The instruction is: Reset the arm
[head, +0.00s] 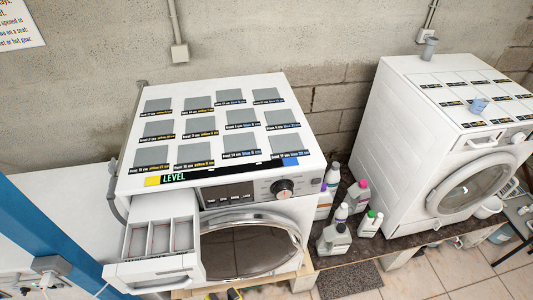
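My arm and gripper are not visible in the head view. A white washing machine (130,183) stands left of centre with its round door (250,252) shut. Its detergent drawer (150,270) is pulled out at the front left and shows empty-looking compartments. Grey square pads with printed labels lie in rows on its top, above a black LEVEL strip (215,174).
Several bottles (334,240) stand between the machines. A blue post (50,235) rises at the left. A dark mat (350,280) lies on the tiled floor.

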